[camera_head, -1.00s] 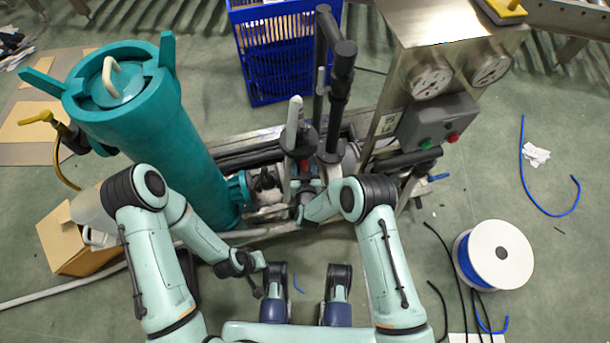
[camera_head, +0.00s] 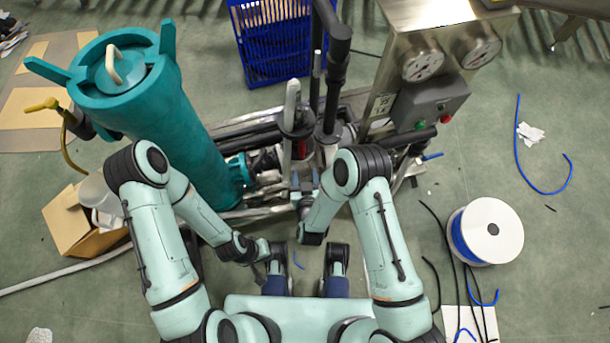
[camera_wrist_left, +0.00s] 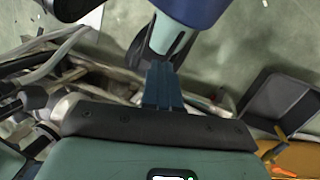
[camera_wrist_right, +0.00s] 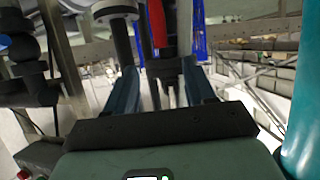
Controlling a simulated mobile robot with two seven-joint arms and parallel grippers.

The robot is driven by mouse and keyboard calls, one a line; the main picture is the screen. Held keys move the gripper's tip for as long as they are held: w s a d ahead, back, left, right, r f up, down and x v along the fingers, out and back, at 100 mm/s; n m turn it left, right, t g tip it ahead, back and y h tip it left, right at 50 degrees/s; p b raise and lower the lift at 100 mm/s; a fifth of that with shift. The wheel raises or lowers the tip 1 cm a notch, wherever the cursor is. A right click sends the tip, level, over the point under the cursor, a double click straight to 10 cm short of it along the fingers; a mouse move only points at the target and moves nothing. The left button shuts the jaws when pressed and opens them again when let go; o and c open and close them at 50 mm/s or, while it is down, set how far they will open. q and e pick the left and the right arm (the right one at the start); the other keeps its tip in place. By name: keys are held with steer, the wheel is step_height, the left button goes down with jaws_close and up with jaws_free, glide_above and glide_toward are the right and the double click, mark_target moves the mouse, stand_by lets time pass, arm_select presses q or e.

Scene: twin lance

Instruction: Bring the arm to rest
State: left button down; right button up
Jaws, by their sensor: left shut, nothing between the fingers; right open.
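My right gripper (camera_head: 306,179) is open, low in front of the pipe rig in the head view. In the right wrist view its two blue fingers (camera_wrist_right: 162,82) stand apart with nothing held. A red lever (camera_wrist_right: 157,24) and dark pipes show beyond them. My left arm is folded across the lower left of the head view; its fingertips are hard to make out there. In the left wrist view my left gripper (camera_wrist_left: 162,70) is shut with its blue fingers together and empty. A dark blue and pale green part of my own body is close beyond its fingertips.
The pipe rig carries a teal cylinder (camera_head: 185,130) and a steel gauge cabinet (camera_head: 436,20). A blue crate (camera_head: 275,60) stands behind it. A cable spool (camera_head: 492,222) and loose cables lie at right, a cardboard box (camera_head: 68,222) at left.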

stand_by(0.3)
steer(key=s+d+m+g+p, duration=0.3)
steer(key=s+d+g+p, duration=0.5)
steer(key=s+d+p, duration=0.15)
steer(key=s+d+r+m+g+y+p, duration=0.1)
steer(key=s+d+r+g+p, duration=0.1)
steer(key=s, duration=0.5)
steer(key=s+d+r+m+g+y+p, duration=0.1)
steer(key=s+d+r+g+p, duration=0.1)
steer(key=s+r+g, duration=0.2)
steer(key=s, duration=0.3)
steer(key=shift+s+r+g, duration=0.25)
steer(key=shift+s+g, duration=0.05)
steer(key=shift+s, duration=0.05)
steer(key=shift+c, duration=1.1)
arm_select(q)
step_height(320, 180, up, 13)
steer(key=g, duration=0.1)
steer(key=shift+s, duration=0.2)
